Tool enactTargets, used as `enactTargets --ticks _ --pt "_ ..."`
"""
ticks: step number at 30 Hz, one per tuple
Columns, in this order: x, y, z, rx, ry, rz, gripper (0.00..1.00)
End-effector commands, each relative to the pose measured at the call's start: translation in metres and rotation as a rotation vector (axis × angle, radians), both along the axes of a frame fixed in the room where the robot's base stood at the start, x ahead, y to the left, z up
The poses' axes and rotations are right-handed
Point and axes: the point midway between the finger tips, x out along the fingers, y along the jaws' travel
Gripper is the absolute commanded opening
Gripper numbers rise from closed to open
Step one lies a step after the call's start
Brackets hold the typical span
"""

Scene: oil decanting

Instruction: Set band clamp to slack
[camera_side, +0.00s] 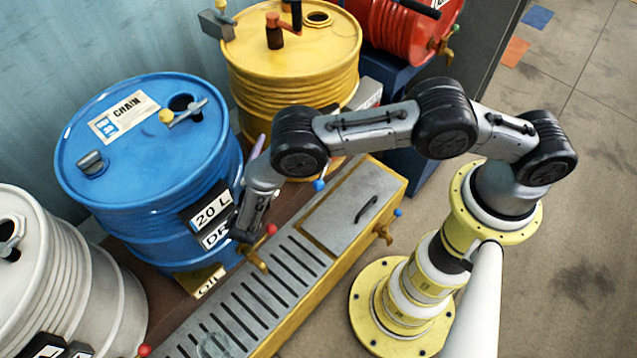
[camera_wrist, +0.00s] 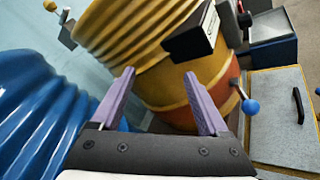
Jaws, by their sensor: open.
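My gripper (camera_wrist: 158,73) is open and empty, with two purple fingers spread in the wrist view. In the side view one purple finger shows between the blue drum (camera_side: 150,195) and the yellow drum (camera_side: 290,80); my arm hides the rest. The ribbed yellow drum (camera_wrist: 125,35) is ahead of the fingers, with an orange-red lower band. I cannot tell for sure which part is the band clamp. A grey box with a yellow knob (camera_side: 216,24) sits at the yellow drum's left rim; it also shows at upper left in the wrist view (camera_wrist: 67,30).
The blue drum (camera_wrist: 40,115) is close on the left of my fingers. A black label holder (camera_wrist: 192,38) juts out above the right finger. A blue-knobbed tap (camera_wrist: 250,106) is on the right. A slatted drain bench (camera_side: 350,215) runs below.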

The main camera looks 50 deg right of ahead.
Motion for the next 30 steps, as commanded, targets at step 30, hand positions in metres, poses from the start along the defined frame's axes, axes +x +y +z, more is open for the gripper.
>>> enactTargets --ticks 30 --pt "-0.137 -0.058 -0.226 -0.451 0.305 0.437 0.78"
